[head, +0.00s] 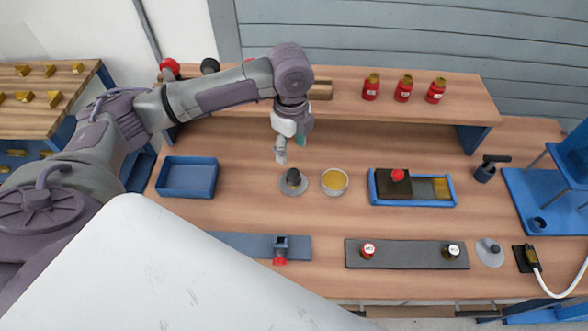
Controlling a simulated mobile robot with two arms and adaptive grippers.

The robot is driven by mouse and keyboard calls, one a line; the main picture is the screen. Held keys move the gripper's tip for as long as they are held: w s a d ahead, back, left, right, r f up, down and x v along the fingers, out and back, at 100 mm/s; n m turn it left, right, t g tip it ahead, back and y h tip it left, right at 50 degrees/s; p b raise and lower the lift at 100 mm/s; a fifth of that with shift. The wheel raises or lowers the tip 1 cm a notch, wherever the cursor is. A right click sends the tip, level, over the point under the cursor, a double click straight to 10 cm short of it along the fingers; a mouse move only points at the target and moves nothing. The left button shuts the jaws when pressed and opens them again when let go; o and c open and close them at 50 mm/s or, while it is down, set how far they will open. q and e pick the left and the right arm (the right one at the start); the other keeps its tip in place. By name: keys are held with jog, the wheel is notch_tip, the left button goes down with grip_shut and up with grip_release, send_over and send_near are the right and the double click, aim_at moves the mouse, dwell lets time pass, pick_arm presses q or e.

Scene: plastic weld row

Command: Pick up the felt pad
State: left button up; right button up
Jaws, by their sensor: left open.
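My left gripper (281,155) reaches down from above and is open, with nothing visible between its fingers. It hangs over the wooden bench (235,220), above and slightly left of a grey disc with a black knob (293,182). I cannot tell for sure which thing is the felt pad. A dark brown block with a red knob (390,187) lies in the left part of a blue tray (412,203), beside a grey and yellow surface. It is well to the right of my left gripper. My right gripper is not in view.
A bowl with yellow contents (335,182) stands just right of the disc. A blue bin (187,178) is at the left. Several red jars, including one jar (404,89), stand on the raised shelf (340,105). Dark strips (406,262) lie along the front.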

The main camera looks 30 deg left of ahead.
aim_at(294, 171)
pick_arm(q)
jog(key=f, duration=0.5)
jog(key=shift+s+d+f, duration=0.15)
jog(key=shift+s+f, duration=0.1)
jog(key=shift+f, duration=0.05)
jog(key=f, duration=0.1)
jog(key=f+p, duration=0.1)
jog(key=f, duration=0.2)
jog(key=shift+w+f+p, duration=0.3)
jog(key=shift+w+f, duration=0.05)
jog(key=shift+w, duration=0.05)
jog(key=shift+f, duration=0.55)
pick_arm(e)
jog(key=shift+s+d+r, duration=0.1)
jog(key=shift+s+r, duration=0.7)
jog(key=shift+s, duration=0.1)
pick_arm(q)
jog(key=shift+c, duration=1)
grip_shut()
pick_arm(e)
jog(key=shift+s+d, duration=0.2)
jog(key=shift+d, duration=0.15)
pick_arm(q)
jog(key=shift+r, duration=0.1)
